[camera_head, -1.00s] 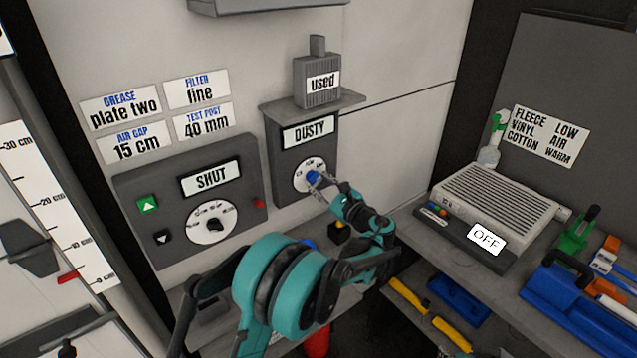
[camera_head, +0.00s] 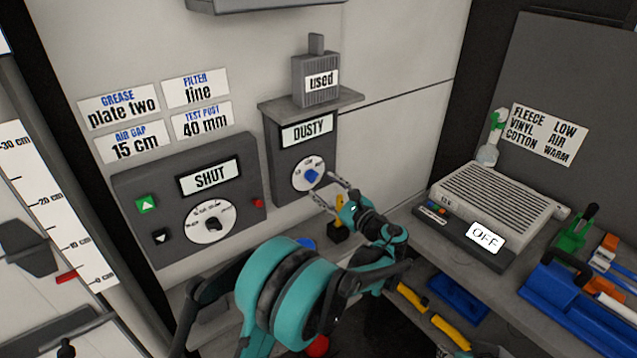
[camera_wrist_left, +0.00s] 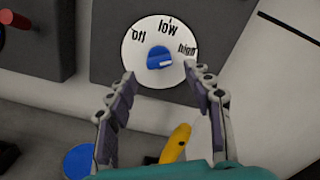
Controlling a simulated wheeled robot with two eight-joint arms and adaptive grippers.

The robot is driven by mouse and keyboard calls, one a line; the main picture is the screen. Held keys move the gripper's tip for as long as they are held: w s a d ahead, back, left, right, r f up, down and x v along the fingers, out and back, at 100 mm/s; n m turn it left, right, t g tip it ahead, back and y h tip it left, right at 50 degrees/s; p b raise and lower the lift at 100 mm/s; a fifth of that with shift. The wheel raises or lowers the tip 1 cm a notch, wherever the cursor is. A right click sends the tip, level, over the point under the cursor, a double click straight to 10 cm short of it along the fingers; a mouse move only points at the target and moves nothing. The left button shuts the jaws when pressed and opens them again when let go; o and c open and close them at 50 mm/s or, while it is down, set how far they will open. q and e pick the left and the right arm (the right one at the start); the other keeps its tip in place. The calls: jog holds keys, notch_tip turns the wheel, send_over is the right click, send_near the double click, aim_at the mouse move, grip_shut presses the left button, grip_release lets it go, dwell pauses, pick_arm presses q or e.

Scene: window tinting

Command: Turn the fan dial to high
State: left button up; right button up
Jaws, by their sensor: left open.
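The fan dial is a white disc (camera_head: 301,165) with a blue knob (camera_head: 312,176), on the grey panel below the "DUSTY" display (camera_head: 307,131). In the left wrist view the disc (camera_wrist_left: 136,66) reads off, low and high. The knob (camera_wrist_left: 158,56) there has a white mark on its right side, pointing right, toward the "high" side. My left gripper (camera_head: 325,188) is open and empty just in front of the dial, its fingers apart from the knob. My right gripper is not in view.
A second panel (camera_head: 150,190) on the left has a "SHUT" display, buttons and a dial. A box labelled "used" (camera_head: 318,88) stands on the shelf above the fan dial. A grey vented unit (camera_head: 495,203) reading "OFF" and blue tools (camera_head: 570,310) are on the right bench.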

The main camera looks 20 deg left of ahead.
pick_arm(q)
jog(key=v, duration=0.8)
jog(key=s+a+f+n+g+h, duration=0.2)
jog(key=s+a+n+g+h, duration=0.2)
jog(key=s+a+n+h, duration=0.55)
jog(key=s+d+f+n+h, duration=0.1)
jog(key=s+n, duration=0.4)
jog(key=s, duration=0.5)
jog(key=s+d+f+n+h, duration=0.2)
jog(key=s+f+n, duration=0.3)
jog(key=s, duration=0.5)
jog(key=shift+h, duration=0.85)
